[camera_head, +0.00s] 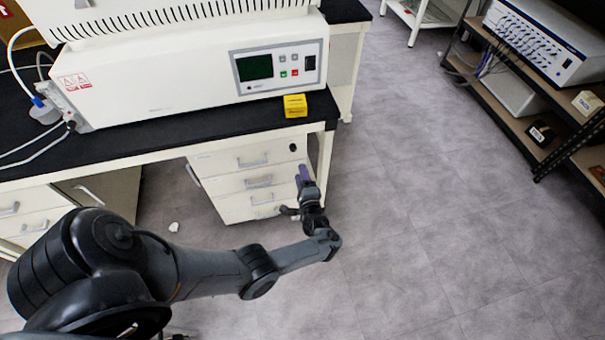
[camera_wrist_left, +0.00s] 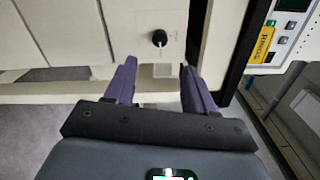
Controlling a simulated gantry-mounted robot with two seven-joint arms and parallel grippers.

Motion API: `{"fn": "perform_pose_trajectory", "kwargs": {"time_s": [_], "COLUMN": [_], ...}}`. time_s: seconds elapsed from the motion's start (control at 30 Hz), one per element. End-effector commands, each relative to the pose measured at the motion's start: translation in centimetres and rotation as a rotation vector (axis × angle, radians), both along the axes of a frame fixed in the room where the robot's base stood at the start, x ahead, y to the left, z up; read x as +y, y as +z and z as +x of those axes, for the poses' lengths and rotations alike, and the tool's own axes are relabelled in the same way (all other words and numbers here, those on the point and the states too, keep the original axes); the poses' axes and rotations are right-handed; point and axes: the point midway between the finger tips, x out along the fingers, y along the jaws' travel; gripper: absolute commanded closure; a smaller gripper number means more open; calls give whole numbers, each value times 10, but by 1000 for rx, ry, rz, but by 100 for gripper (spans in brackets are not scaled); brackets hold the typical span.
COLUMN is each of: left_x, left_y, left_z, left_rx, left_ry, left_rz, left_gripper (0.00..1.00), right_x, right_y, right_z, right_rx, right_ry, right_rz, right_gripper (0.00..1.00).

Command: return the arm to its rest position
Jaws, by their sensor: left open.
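My left arm (camera_head: 205,270) reaches in from the lower left of the head view. Its gripper (camera_head: 302,175) is in front of the white drawer cabinet under the bench, beside the cabinet's right side. In the left wrist view the two purple fingers (camera_wrist_left: 158,82) are apart with nothing between them. A drawer front with a dark round lock (camera_wrist_left: 159,38) lies beyond the fingertips. My right gripper is not in view.
The white freeze dryer (camera_head: 180,80) stands on the black bench top (camera_head: 130,146). A shelf rack with instruments (camera_head: 535,150) stands at right. The grey floor (camera_head: 420,220) between is clear.

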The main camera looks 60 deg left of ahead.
Motion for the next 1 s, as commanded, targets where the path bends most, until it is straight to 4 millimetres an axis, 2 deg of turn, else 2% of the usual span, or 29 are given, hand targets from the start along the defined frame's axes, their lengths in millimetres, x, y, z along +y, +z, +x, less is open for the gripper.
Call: {"fn": "perform_pose_trajectory", "kwargs": {"time_s": [0.17,0.27,0.37,0.47,0.5,0.6,0.67,0.73,0.87,1.0], "left_x": [0,0,2,6,8,14,16,16,6,-27], "left_y": [-1,-7,-19,-35,-41,-43,-41,-40,-37,-25], "left_z": [-1,-10,-31,-63,-79,-112,-125,-136,-143,-137], "left_rx": [2,20,59,118,142,160,150,127,45,-60], "left_ry": [0,1,2,0,-2,-21,-49,-80,-139,-210], "left_rz": [0,0,2,11,17,30,19,-34,-212,-489], "left_gripper": [45,45,45,45,45,45,45,45,45,45], "right_x": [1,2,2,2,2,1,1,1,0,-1], "right_y": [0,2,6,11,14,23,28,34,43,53], "right_z": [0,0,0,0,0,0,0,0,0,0], "right_rx": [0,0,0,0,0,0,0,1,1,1], "right_ry": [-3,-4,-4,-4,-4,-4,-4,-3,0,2], "right_rz": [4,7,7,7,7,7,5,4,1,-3], "right_gripper": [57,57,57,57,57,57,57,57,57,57]}}
